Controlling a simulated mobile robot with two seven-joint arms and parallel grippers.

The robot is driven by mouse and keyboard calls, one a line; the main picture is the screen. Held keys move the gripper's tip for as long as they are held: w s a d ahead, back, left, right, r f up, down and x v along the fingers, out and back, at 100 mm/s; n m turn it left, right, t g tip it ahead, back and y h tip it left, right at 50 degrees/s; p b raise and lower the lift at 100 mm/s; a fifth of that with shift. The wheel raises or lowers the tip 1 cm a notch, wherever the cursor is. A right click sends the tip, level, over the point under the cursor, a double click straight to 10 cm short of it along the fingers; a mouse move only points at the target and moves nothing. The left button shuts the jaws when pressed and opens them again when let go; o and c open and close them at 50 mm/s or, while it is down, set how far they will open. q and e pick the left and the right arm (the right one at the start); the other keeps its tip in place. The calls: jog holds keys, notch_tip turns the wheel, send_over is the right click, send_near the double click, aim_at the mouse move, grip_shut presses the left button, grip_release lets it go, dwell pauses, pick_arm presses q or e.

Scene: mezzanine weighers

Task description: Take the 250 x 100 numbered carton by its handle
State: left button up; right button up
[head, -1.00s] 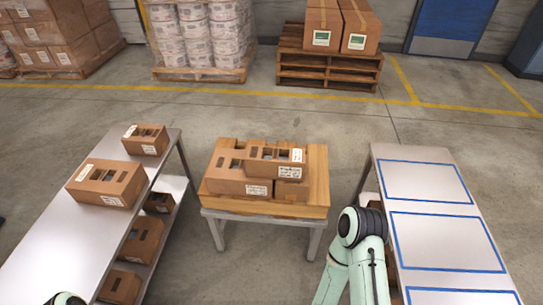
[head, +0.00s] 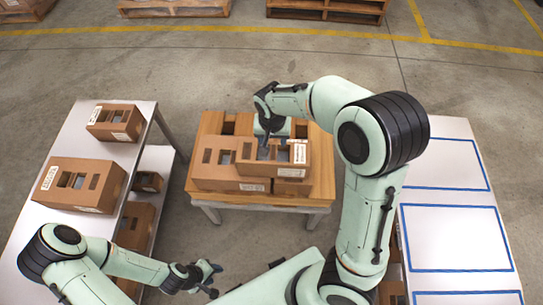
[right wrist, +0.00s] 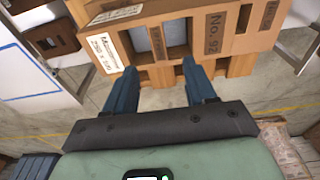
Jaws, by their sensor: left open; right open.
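Brown cartons are stacked on a small wooden-topped table in the head view. The upper carton (head: 287,152) has cut-out openings and a white label, and lies on a wider carton (head: 215,184). In the right wrist view a carton (right wrist: 225,45) marked "No. 92" shows a white dimension label, only partly readable, and a window-like opening. I cannot tell for sure which carton is the 250 x 100 one. My right gripper (head: 272,143) is at the upper carton; its fingers (right wrist: 160,67) are apart with nothing between them. My left gripper (head: 213,280) is open and empty, low in front.
The small table (head: 320,190) stands between a left bench (head: 50,225) with cartons on top and on its lower shelf, and a right bench (head: 450,190) with blue-outlined empty areas. Pallets (head: 175,8) stand at the back. The floor between is clear.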

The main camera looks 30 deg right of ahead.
send_over(273, 152)
jog(key=s, duration=0.1)
jog(key=f, duration=0.4)
jog(key=shift+a+f, duration=0.2)
jog(key=shift+a, duration=0.1)
jog(key=shift+w+f, duration=0.2)
jog(key=shift+f, duration=0.3)
jog(key=f, duration=0.4)
jog(key=shift+w+d+f, duration=0.25)
jog(key=shift+d+f, duration=0.05)
jog(key=shift+f, duration=0.05)
grip_shut()
jog(key=shift+r, duration=0.1)
